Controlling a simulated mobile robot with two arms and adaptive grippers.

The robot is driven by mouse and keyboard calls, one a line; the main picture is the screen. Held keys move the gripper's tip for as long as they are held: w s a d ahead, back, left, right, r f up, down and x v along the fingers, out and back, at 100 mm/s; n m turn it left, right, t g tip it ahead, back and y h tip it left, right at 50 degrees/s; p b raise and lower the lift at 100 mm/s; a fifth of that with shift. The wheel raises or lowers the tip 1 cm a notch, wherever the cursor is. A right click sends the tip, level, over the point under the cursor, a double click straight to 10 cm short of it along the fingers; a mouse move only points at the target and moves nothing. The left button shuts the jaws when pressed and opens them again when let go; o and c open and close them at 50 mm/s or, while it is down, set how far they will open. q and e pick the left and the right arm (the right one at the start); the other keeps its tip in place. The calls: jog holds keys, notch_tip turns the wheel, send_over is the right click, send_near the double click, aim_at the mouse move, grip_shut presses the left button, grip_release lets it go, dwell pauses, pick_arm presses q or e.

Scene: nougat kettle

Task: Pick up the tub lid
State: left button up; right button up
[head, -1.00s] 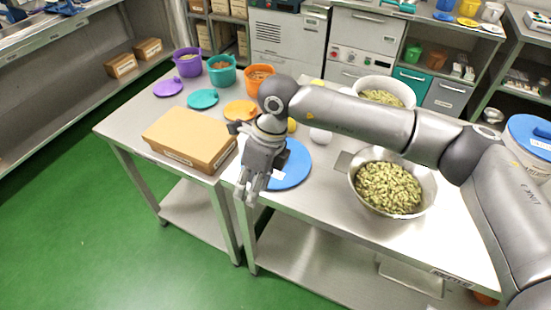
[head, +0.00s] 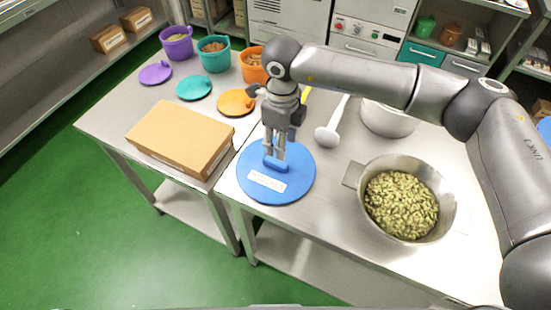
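The tub lid (head: 247,187) is a large round blue disc with a white label and a raised blue bar handle (head: 276,165). It lies flat at the left front of the right-hand steel table. My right gripper (head: 275,155) points straight down over it, with its fingertips at the handle. The fingers look close together, but I cannot tell whether they are closed on the handle or just beside it. My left gripper is not in view.
A steel pan of green nuts (head: 400,205) stands right of the lid. A white ladle (head: 328,134) and a pot (head: 388,120) are behind. A cardboard box (head: 180,138), small coloured lids (head: 194,88) and tubs (head: 214,54) occupy the left table.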

aim_at(280, 163)
jog(key=shift+s+f, duration=0.25)
jog(key=shift+f, duration=0.4)
jog(key=shift+s+f, duration=0.2)
jog(key=shift+f, duration=0.4)
jog(key=shift+w+f+p, duration=0.1)
jog(key=shift+f+p, duration=0.2)
jog(key=shift+p, duration=0.2)
jog(key=f+p, duration=0.2)
jog(key=f, duration=0.2)
jog(key=shift+s, duration=0.2)
jog(key=shift+f, duration=0.3)
jog(key=shift+w+f, duration=0.1)
jog(key=shift+w, duration=0.05)
jog(key=shift+c, duration=0.5)
jog(key=c, duration=0.5)
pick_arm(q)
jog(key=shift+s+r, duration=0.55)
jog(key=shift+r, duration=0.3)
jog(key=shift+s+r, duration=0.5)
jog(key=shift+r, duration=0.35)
pick_arm(e)
grip_shut()
